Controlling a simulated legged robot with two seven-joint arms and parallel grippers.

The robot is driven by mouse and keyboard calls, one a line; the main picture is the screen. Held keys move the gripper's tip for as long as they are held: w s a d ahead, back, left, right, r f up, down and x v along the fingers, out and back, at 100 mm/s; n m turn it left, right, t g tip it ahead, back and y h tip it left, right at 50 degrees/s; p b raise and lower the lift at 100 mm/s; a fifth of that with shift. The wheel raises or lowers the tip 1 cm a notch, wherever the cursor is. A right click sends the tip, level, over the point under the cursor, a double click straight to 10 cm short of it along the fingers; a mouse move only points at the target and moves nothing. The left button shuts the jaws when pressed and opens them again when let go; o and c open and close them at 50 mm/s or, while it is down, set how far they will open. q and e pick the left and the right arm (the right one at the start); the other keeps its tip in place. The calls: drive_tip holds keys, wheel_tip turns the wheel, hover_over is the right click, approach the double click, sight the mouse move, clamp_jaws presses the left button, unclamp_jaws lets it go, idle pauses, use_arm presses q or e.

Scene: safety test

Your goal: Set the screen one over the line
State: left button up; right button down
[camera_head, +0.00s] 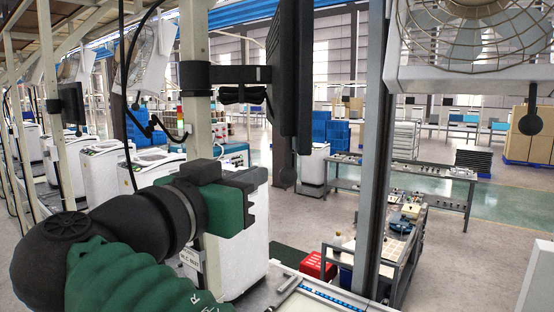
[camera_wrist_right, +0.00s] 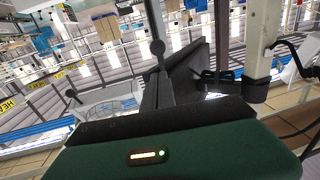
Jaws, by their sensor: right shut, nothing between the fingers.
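The screen (camera_head: 290,75) is a dark, thin panel seen almost edge-on in the head view. A black bracket holds it to a pale post. In the wrist view the screen (camera_wrist_right: 190,72) shows as a slanted dark panel beyond my gripper. The line's pale worktop (camera_head: 316,302) with a blue strip shows at the bottom edge.
A grey upright (camera_head: 374,150) stands right of the screen. A caged fan (camera_head: 470,35) hangs at the upper right. A pale post (camera_head: 194,60) and loose black cables are at left. A cart (camera_head: 400,255) and a red crate (camera_head: 315,265) stand beyond the worktop.

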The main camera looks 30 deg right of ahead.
sight(287, 160)
drive_tip(key=p+x, duration=0.2)
drive_tip(key=x, duration=0.2)
drive_tip(key=p+x, duration=0.2)
drive_tip(key=x, duration=0.2)
drive_tip(key=shift+w+r, duration=0.2)
drive_tip(key=shift+w, duration=0.05)
drive_tip(key=shift+w+d+f, duration=0.1)
drive_tip(key=shift+d+f, duration=0.1)
drive_tip(key=shift+d, duration=0.25)
